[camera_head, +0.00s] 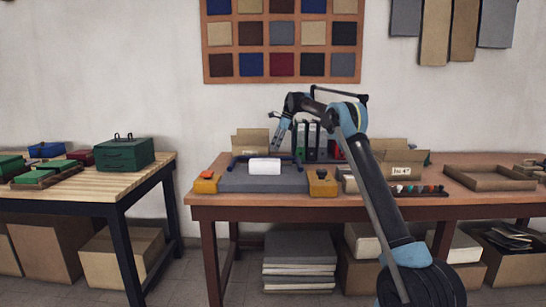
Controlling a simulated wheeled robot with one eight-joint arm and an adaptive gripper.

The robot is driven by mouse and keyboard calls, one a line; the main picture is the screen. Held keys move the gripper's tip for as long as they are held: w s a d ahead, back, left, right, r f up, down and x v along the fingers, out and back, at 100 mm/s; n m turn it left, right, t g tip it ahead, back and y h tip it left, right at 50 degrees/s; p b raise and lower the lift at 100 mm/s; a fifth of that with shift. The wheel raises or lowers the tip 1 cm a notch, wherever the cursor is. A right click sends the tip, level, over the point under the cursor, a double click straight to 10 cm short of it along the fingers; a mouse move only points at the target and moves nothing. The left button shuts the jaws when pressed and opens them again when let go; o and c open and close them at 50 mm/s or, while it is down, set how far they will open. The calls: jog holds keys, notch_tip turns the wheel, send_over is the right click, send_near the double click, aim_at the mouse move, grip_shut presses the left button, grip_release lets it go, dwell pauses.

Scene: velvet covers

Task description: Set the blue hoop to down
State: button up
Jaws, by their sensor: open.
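The blue hoop (240,157) is a dark blue bar at the back of a grey padded block (262,182) on the brown workbench. Its ends stand above the pad; it looks raised, but its exact angle is hard to tell. A white card or block (265,166) hides part of the bar's middle. Yellow-orange blocks sit at the pad's left (206,183) and right (322,183) ends. My gripper (276,142) hangs above and behind the pad, pointing down, open and empty. It appears apart from the hoop, though depth is unclear.
Upright binders (312,141) and open cardboard boxes (250,142) stand behind the pad. A separate table (105,183) with green boxes is at left.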

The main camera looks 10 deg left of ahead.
jog(key=shift+v, duration=1.65)
